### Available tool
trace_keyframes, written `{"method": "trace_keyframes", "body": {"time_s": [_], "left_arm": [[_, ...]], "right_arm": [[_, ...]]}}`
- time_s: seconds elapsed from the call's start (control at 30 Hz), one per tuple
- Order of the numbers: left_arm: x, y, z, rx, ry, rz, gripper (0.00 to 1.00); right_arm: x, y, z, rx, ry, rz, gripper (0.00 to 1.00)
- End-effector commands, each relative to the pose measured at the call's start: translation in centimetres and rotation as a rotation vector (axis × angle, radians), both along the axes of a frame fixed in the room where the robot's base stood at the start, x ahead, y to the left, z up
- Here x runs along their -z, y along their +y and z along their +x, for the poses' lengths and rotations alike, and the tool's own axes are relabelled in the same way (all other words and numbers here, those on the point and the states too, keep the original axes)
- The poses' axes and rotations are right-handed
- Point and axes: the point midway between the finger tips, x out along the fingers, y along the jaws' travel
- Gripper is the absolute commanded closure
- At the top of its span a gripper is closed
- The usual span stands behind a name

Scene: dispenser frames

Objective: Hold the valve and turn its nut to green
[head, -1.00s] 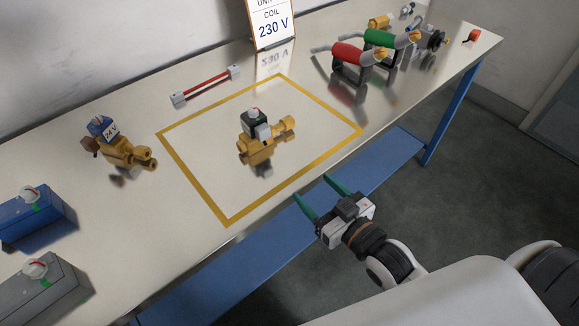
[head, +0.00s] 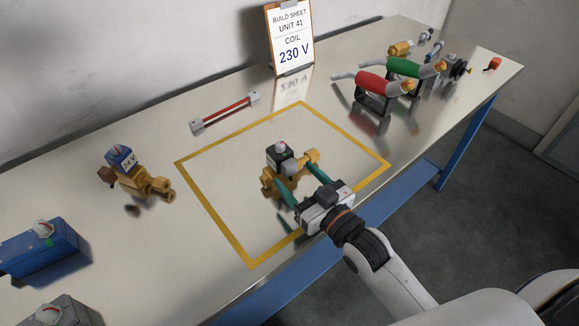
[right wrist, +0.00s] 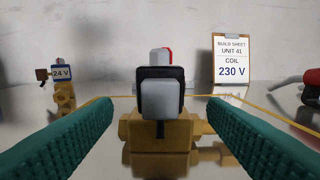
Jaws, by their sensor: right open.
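The brass valve (head: 268,183) stands inside the yellow-outlined square on the bench. It has a black coil (head: 280,155) with a grey connector (right wrist: 161,99) on its near side. On top is a light grey nut with a red mark (head: 281,146); it also shows in the right wrist view (right wrist: 159,56). No green shows on the nut. My right gripper (head: 299,178) is open, its two green fingers on either side of the valve's near side. In the right wrist view the fingers (right wrist: 160,117) are apart, with clear gaps to the coil. My left gripper is out of view.
A second valve with a blue 24 V coil (head: 123,160) stands at left. A build sheet reading 230 V (head: 290,40) stands behind. Red (head: 372,82) and green (head: 405,67) handled tools rest on stands at right. A blue box (head: 40,250) sits at front left.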

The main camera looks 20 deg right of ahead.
Motion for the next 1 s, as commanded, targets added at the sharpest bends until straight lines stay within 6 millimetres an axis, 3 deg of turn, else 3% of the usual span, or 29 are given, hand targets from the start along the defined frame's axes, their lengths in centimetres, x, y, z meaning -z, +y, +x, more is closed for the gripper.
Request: {"method": "trace_keyframes", "body": {"time_s": [0.1, 0.3, 0.67, 1.0], "left_arm": [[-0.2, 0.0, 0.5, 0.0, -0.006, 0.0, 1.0], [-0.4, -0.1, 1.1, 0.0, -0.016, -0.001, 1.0], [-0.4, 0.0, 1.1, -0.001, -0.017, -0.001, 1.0], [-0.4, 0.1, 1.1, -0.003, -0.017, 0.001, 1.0]], "right_arm": [[-0.1, 0.6, 1.8, 0.0, -0.001, -0.001, 0.33], [0.0, 1.1, 3.5, 0.0, 0.0, -0.001, 0.33], [0.0, 1.2, 3.8, 0.0, 0.001, -0.001, 0.34], [0.0, 1.2, 3.8, 0.0, 0.001, 0.0, 0.9]]}}
